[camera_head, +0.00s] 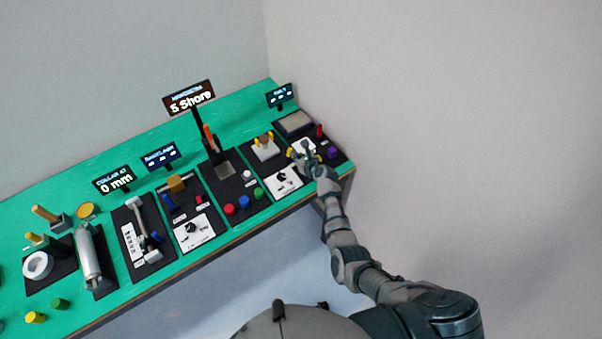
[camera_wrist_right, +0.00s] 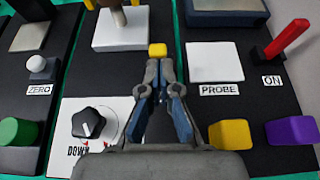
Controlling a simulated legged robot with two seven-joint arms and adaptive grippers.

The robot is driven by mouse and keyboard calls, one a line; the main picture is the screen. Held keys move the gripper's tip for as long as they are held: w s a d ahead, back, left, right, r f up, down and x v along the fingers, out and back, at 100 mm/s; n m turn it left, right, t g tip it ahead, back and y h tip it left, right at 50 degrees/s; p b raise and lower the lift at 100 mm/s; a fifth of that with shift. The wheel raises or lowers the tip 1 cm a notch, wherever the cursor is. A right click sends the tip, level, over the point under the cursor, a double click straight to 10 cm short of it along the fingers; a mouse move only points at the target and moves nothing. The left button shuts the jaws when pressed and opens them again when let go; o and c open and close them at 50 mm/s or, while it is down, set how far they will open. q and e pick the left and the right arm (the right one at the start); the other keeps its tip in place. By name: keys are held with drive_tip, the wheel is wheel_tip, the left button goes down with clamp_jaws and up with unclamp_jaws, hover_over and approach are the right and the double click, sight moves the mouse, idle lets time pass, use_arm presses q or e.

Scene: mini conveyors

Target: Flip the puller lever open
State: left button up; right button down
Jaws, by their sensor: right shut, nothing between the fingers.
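My right gripper (camera_head: 305,155) is over the right end of the green bench, above the small panels there. In the wrist view its fingers (camera_wrist_right: 163,66) are shut with nothing between them, and a small yellow block (camera_wrist_right: 157,50) shows just beyond the tips. Whether the tips touch it I cannot tell. No part is labelled as the puller. A red lever (camera_wrist_right: 287,40) labelled ON stands tilted at the right of the wrist view, apart from the fingers. A grey handle (camera_head: 139,209) is on a black panel left of the middle. My left gripper is not in view.
A DOWN knob (camera_wrist_right: 92,122), a white PROBE pad (camera_wrist_right: 214,62), a yellow button (camera_wrist_right: 230,134) and a purple button (camera_wrist_right: 292,131) surround my right gripper. A tall black press with an orange handle (camera_head: 209,136) stands further left. The green bench (camera_head: 85,308) has bare strips between panels.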

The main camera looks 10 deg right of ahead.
drive_tip(key=shift+w+a+r, duration=0.25)
drive_tip(key=shift+w+a, duration=0.1)
drive_tip(key=shift+w, duration=0.05)
drive_tip(key=shift+a+f, duration=0.1)
drive_tip(key=shift+a, duration=0.05)
drive_tip(key=shift+w+a+f, duration=0.1)
drive_tip(key=shift+a, duration=0.1)
drive_tip(key=shift+w, duration=0.1)
drive_tip(key=shift+d+r+p, duration=0.2)
drive_tip(key=shift+p, duration=0.1)
drive_tip(key=shift+d+r, duration=0.15)
drive_tip(key=shift+r, duration=0.05)
drive_tip(key=shift+d+r+p, duration=0.2)
drive_tip(key=shift+r+p, duration=0.2)
drive_tip(key=shift+p, duration=0.25)
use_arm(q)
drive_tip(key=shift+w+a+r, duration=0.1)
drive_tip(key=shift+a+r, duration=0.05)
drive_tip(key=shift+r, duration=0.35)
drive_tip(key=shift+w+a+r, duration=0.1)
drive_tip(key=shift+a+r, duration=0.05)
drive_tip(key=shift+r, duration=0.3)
use_arm(e)
drive_tip(key=shift+a, duration=0.15)
